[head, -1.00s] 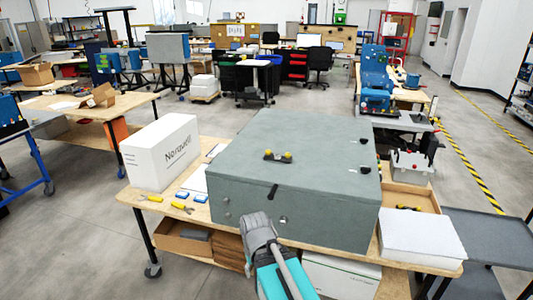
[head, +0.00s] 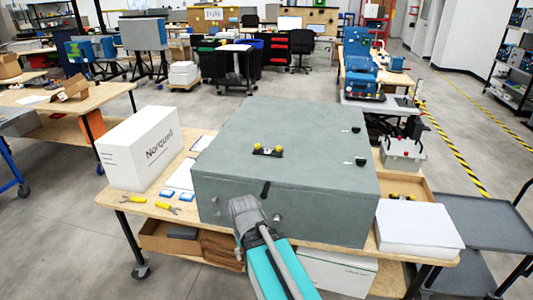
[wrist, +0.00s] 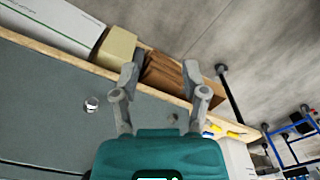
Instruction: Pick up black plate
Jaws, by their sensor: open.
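A second black piece with yellow parts (head: 403,197) lies in the wooden tray at the right. My gripper (wrist: 164,78) is open and empty in the wrist view. It points down past the grey box's front face (wrist: 45,105), toward the lower shelf. No black plate shows in the wrist view. In the head view my arm stands before the box front, and I cannot make out the fingertips.
A white box (head: 140,148) stands left of the grey box. Yellow-handled pliers (head: 166,208) and blue-white items (head: 170,192) lie at the bench's front left. A white slab (head: 418,228) lies at the right. Brown cardboard (wrist: 165,72) sits on the lower shelf.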

